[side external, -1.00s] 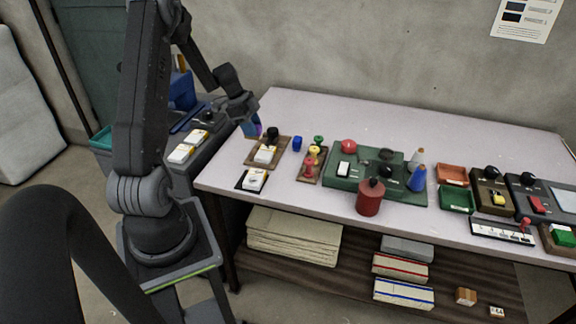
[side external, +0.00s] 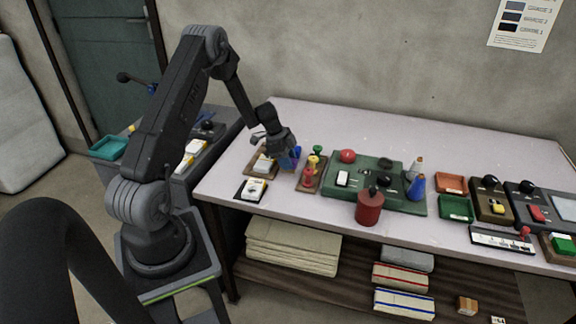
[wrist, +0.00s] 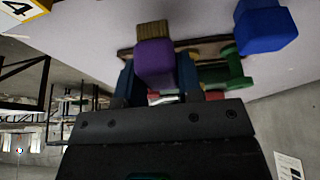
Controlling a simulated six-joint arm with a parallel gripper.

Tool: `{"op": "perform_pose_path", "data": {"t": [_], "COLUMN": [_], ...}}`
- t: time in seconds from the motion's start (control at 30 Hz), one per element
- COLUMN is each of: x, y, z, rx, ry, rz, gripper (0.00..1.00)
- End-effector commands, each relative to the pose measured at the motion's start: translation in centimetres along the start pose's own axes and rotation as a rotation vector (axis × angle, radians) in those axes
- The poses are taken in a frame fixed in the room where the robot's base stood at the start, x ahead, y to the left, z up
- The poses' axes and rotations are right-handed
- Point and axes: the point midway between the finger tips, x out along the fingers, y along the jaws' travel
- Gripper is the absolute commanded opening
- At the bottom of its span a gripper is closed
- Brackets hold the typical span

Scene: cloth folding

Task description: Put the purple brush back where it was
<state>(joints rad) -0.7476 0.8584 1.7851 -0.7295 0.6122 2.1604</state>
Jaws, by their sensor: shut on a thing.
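The purple brush (wrist: 155,62), with its tan bristles, is held between the blue fingers of my gripper (wrist: 156,78) in the wrist view. The brush is too small and too much covered there to make out clearly. A blue block (wrist: 264,26) is close by, to the right of the brush in the wrist view; it is apart from it.
A brown rack with red, yellow and green pegs (side external: 312,164) stands just right of my gripper. A green board (side external: 400,204) and a red canister (side external: 370,208) are further right. The table's back strip is clear.

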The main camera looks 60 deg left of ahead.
Motion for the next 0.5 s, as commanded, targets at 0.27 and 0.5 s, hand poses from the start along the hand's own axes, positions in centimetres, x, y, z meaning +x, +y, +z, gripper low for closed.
{"op": "perform_pose_path", "data": {"t": [0.27, 0.5], "x": [1.9, 2.2], "y": [0.0, 0.0], "z": [0.8, 0.9], "rx": [0.002, 0.001], "ry": [0.000, 0.000], "rz": [0.000, 0.001], "gripper": [0.15, 0.15]}}
